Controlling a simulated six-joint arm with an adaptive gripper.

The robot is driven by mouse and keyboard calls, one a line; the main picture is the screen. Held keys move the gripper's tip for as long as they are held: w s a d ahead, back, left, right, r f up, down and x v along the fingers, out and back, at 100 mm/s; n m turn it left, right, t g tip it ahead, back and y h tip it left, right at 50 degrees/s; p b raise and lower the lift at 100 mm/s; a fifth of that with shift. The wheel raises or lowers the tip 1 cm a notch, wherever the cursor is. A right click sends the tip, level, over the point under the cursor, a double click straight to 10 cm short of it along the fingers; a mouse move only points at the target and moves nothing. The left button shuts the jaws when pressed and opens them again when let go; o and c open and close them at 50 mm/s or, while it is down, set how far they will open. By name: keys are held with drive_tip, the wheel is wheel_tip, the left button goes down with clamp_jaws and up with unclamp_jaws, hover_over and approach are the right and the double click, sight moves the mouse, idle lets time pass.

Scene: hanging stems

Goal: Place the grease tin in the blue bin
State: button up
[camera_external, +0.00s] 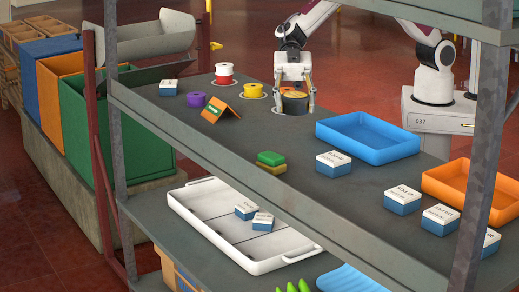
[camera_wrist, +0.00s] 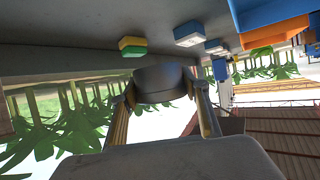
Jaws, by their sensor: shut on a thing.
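The grease tin appears to be the dark round tin (camera_external: 294,104) with a brownish top, near the back edge of the upper shelf. My gripper (camera_external: 295,97) points down over it with one finger on each side, shut on it. In the wrist view the dark tin (camera_wrist: 160,82) sits between the two fingertips of my gripper (camera_wrist: 160,92). I cannot tell whether it touches the shelf. The blue bin (camera_external: 372,156) is a shallow open tray to the right of the tin, empty as seen. Its blue side also shows at the wrist view's upper right (camera_wrist: 270,14).
Green and yellow blocks (camera_external: 271,158) and a white-blue box (camera_external: 333,164) lie in front. An orange bin (camera_external: 450,190) is farther right.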

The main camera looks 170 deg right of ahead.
drive_tip(key=shift+w+a+r, duration=0.2)
drive_tip(key=shift+a+r, duration=0.05)
drive_tip(key=a+r, duration=0.3)
drive_tip(key=a, duration=0.1)
hover_over(367, 143)
drive_tip(key=shift+f, duration=1.35)
drive_tip(key=shift+w, duration=0.1)
drive_tip(key=shift+f, duration=3.15)
drive_tip(key=shift+f, duration=0.1)
